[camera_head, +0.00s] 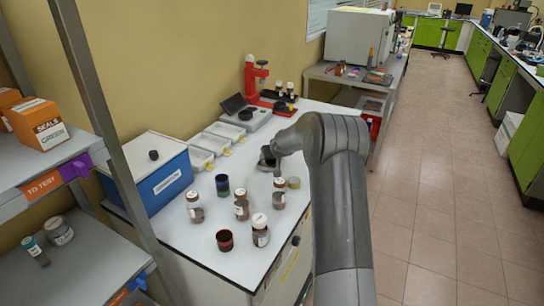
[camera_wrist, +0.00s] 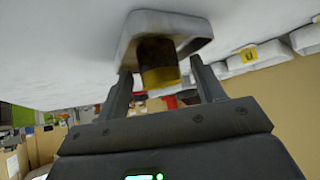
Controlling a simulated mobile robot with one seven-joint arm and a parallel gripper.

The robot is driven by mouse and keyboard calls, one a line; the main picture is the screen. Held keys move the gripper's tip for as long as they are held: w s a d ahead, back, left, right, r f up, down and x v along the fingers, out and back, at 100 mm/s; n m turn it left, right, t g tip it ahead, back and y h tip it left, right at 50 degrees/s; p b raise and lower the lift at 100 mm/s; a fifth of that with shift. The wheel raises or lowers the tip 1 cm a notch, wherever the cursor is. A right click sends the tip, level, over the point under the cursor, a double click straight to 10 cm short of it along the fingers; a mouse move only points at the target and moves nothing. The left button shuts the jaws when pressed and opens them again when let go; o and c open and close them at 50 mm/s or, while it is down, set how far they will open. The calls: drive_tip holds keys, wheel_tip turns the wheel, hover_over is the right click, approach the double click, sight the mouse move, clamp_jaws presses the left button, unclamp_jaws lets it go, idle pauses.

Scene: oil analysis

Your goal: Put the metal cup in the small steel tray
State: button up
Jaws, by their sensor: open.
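In the wrist view, which shows the room upside down, a dark cup with a yellowish, shiny rim end (camera_wrist: 158,62) stands in a small pale grey tray with rounded corners (camera_wrist: 196,26). I take these for the metal cup and the small steel tray. My gripper (camera_wrist: 160,80) is open, its fingers on either side of the cup's rim end, with visible gaps to it. In the head view my gripper (camera_head: 273,153) is low over the table, right of the white trays. There my arm partly hides the cup and tray, and I cannot separate them clearly.
Several brown bottles (camera_head: 241,205), a dark red cup (camera_head: 225,240) and a blue-green cup (camera_head: 222,185) stand on the white table (camera_head: 185,250). A small yellowish tin (camera_head: 294,182) stands close to my gripper. White trays (camera_head: 210,143), a scale (camera_head: 246,122) and a blue box (camera_head: 160,185) line the wall.

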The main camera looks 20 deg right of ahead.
drive_tip(key=shift+r, duration=0.2)
drive_tip(key=s+a+r+g, duration=0.1)
drive_tip(key=s+a+r, duration=0.2)
drive_tip(key=s+r, duration=0.55)
drive_tip(key=s+a+r+n, duration=0.1)
drive_tip(key=s+a+r, duration=0.35)
drive_tip(key=s, duration=0.65)
drive_tip(key=s+a+r+g, duration=0.1)
drive_tip(key=s+a+r, duration=0.2)
drive_tip(key=s+r, duration=0.6)
drive_tip(key=s+a+f, duration=0.1)
drive_tip(key=s, duration=1.2)
drive_tip(key=s+a+f+g, duration=0.1)
drive_tip(key=s, duration=1.3)
drive_tip(key=shift+f+m, duration=0.25)
drive_tip(key=shift+m, duration=0.15)
drive_tip(key=shift+a, duration=0.1)
idle(1.8)
